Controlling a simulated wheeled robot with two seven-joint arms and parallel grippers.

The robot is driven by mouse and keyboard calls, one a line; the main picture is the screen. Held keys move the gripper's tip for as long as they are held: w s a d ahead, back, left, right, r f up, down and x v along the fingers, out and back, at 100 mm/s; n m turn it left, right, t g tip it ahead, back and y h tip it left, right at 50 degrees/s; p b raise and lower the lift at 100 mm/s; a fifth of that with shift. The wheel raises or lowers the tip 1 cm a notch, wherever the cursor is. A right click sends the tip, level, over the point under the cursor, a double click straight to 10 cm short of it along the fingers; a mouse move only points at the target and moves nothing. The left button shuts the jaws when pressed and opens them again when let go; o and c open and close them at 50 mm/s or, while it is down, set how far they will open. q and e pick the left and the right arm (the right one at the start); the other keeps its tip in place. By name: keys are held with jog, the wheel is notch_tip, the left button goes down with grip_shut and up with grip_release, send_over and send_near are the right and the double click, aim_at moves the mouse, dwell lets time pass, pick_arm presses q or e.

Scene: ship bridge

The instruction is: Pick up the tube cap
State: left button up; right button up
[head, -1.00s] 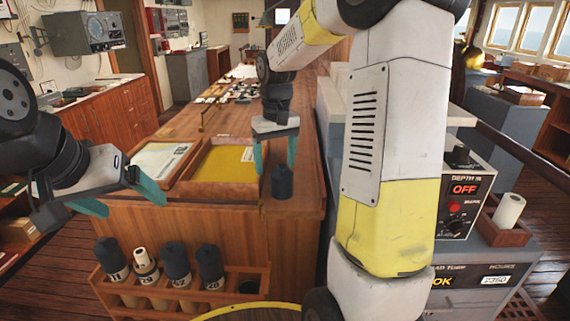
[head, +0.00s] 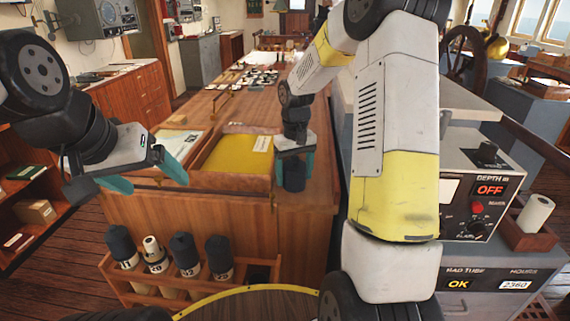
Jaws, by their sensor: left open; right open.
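The tube cap, a dark blue-grey cylinder (head: 294,176), stands upright on the front right part of the wooden counter (head: 318,200). My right gripper (head: 293,172) is right over it, pointing down, with its teal fingers on either side of the cap's upper part. The fingers are open; I cannot tell whether they touch it. My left gripper (head: 150,176) is open and empty, left of the counter's front corner.
A wooden rack (head: 200,285) in front of the counter holds several capped tubes and one uncapped white-topped tube (head: 154,252). A yellow-lined tray (head: 235,154) lies left of the cap. A control box (head: 466,200) and a paper roll (head: 535,213) stand at right.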

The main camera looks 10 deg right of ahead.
jog(key=c, duration=1.1)
